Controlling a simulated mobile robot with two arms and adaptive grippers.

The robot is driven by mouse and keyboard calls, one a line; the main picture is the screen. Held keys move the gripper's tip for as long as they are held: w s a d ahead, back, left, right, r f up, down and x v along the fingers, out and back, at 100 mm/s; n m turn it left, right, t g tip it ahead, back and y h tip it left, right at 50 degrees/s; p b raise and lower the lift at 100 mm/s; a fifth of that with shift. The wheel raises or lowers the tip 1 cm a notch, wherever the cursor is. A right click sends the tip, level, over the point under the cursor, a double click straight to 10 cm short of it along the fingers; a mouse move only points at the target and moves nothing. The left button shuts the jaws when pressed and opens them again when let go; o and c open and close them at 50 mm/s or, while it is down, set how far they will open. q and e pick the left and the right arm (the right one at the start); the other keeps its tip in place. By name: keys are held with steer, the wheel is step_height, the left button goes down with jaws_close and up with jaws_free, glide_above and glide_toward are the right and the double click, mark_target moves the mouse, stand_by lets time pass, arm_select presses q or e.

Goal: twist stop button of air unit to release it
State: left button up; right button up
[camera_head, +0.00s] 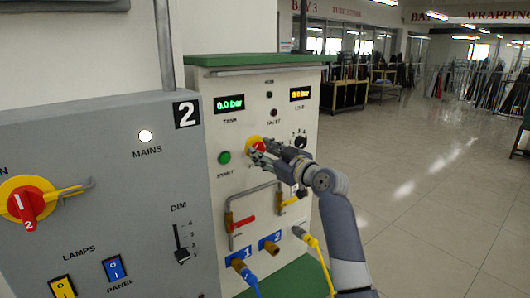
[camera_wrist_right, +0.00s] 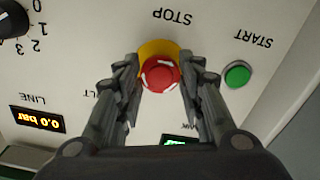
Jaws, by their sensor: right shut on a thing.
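The air unit (camera_head: 237,78) is a cream panel with a green top. Its red stop button (camera_wrist_right: 160,75) sits on a yellow base under the word STOP, which reads upside down in the right wrist view. White marks show on the button's face. My right gripper (camera_wrist_right: 158,78) has its fingers on either side of the button and is shut on it. In the head view, the right gripper (camera_head: 264,152) reaches the panel from the right and partly covers the button (camera_head: 258,145). My left gripper is not in view.
A green start button (camera_head: 224,157) is left of the stop button; a black knob (camera_head: 300,142) is at right. Pipes with a red handle (camera_head: 244,223) and yellow handle (camera_head: 291,200) are below. Hoses hang from the ports. A grey electrical cabinet (camera_head: 110,190) stands left. Open floor lies right.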

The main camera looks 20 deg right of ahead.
steer(key=shift+s+r+m+p, duration=0.1)
steer(key=shift+r+m+p, duration=0.05)
steer(key=shift+m, duration=0.65)
steer(key=shift+r+m+p, duration=0.15)
steer(key=shift+m, duration=0.65)
steer(key=shift+r, duration=0.1)
steer(key=o, duration=1.1)
steer(key=shift+w+a+f, duration=0.15)
steer(key=shift+w+f, duration=0.2)
steer(key=shift+w, duration=0.05)
steer(key=shift+s, duration=0.3)
steer(key=v, duration=1.1)
steer(key=shift+s+d, duration=0.2)
steer(key=shift+s, duration=0.05)
